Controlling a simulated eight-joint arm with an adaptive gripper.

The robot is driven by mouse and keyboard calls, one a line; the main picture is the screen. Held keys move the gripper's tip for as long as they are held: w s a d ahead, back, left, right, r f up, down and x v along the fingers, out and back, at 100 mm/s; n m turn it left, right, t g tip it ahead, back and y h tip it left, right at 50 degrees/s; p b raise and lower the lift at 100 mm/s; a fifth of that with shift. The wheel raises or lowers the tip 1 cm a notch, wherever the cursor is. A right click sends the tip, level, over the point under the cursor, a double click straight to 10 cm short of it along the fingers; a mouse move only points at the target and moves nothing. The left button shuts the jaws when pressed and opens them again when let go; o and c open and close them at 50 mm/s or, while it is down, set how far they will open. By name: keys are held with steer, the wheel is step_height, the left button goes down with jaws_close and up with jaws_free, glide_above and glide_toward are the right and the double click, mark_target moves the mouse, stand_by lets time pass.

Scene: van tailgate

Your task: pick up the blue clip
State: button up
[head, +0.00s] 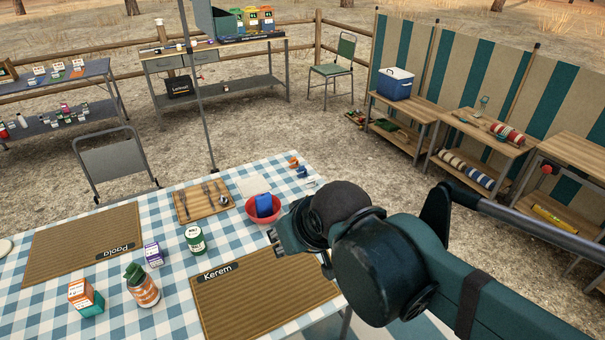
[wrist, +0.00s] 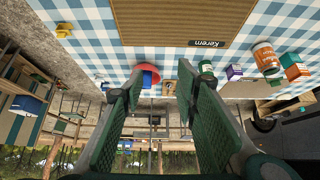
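A small blue clip-like thing (head: 302,172) lies near the far right edge of the checked table, between a small orange one (head: 294,162) and a small whitish one (head: 311,182). Its exact shape is too small to tell. My gripper (head: 276,240) is above the near right part of the table, by the Kerem placemat (head: 262,291), apart from the blue thing. In the wrist view my gripper (wrist: 160,72) has its two green-padded fingers wide apart with nothing between them. I cannot pick out the blue clip surely in the wrist view.
A red bowl (head: 256,213) holding a blue block-like thing (head: 264,204) stands between my gripper and the clips. A wooden board with cutlery (head: 193,210), a green jar (head: 195,240), an orange bottle (head: 143,290) and cartons stand further left.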

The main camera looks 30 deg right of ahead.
steer(key=w+d+r+m+g+h+p, duration=0.1)
steer(key=w+d+r+m, duration=0.2)
steer(key=w, duration=0.6)
steer(key=w+d+m+g+h+p, duration=0.1)
steer(key=w+d+m+p, duration=0.3)
steer(key=w, duration=0.6)
steer(key=w+d+r+m+g+h+b, duration=0.1)
steer(key=w+d+r+m, duration=0.1)
steer(key=w+d, duration=0.5)
steer(key=w+d+f+m+g+p, duration=0.1)
steer(key=w+d+f+m, duration=0.2)
steer(key=w+f, duration=0.4)
steer(key=w+d+f+m+g+h+p, duration=0.1)
steer(key=w+d+f+m, duration=0.2)
steer(key=w+d+f, duration=0.3)
steer(key=w+d+f+m+g+p, duration=0.1)
steer(key=w+d+f, duration=0.4)
steer(key=w, duration=0.6)
step_height(320, 180, down, 3)
steer(key=shift+w+d+r+m+g, duration=0.15)
steer(key=shift+m+g, duration=0.45)
steer(key=shift+m, duration=0.4)
